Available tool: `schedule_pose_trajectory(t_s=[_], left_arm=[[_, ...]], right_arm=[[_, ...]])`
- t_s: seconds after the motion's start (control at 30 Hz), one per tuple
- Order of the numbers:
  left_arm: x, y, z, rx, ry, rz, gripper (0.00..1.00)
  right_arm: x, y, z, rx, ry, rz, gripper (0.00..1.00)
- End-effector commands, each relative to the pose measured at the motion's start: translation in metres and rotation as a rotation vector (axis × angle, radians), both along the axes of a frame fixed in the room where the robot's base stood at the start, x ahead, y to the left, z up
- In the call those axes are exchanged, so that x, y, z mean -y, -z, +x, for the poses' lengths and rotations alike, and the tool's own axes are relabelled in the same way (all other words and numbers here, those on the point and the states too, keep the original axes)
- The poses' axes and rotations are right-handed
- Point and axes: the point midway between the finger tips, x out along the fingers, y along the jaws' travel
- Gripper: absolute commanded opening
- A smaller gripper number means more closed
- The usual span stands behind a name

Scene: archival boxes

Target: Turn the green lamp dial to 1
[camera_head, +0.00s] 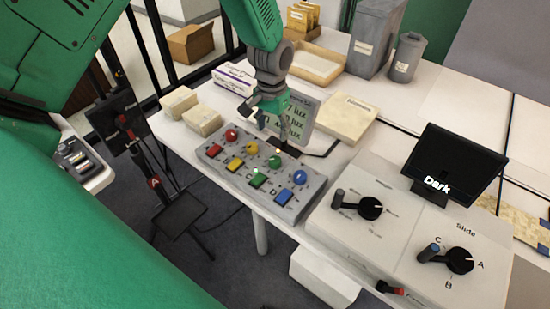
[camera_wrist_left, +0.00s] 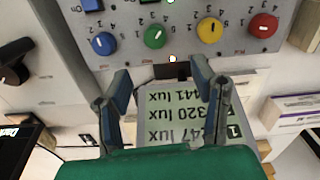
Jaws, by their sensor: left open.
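The green dial (camera_head: 275,161) is on the grey control box (camera_head: 208,151), between the yellow dial (camera_head: 252,147) and the blue dial (camera_head: 299,177). In the left wrist view the green dial (camera_wrist_left: 154,37) shows a white pointer mark and small numbers around it; I cannot tell surely which number it marks. My left gripper (camera_head: 272,128) hangs just behind the dial row, near the green dial and apart from it. In the left wrist view the left gripper (camera_wrist_left: 160,72) is open and empty, its fingers short of the dials. My right gripper is not in view.
A lux card (camera_head: 298,118) stands close behind the left gripper. A red dial (camera_head: 231,135) and coloured buttons such as the green button (camera_head: 258,180) share the box. To the right are a black-knobbed panel (camera_head: 345,232) and a screen reading "Dark" (camera_head: 455,160).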

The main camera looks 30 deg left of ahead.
Motion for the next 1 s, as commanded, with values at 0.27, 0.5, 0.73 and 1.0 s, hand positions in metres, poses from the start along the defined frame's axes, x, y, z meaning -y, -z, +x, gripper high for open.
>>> schedule_pose_trajectory(t_s=[0.27, 0.5, 0.73, 1.0], left_arm=[[0.01, 0.057, -0.002, -0.004, 0.003, 0.011, 0.52], [0.01, 0.099, -0.001, 0.0, 0.003, 0.01, 0.52], [0.003, 0.118, -0.001, 0.001, 0.001, 0.002, 0.52], [0.006, 0.118, -0.001, 0.001, 0.003, 0.006, 0.52]], right_arm=[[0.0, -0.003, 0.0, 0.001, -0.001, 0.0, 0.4], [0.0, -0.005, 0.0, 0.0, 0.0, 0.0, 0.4], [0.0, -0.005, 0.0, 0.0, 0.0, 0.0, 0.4], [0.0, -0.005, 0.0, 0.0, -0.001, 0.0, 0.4]])
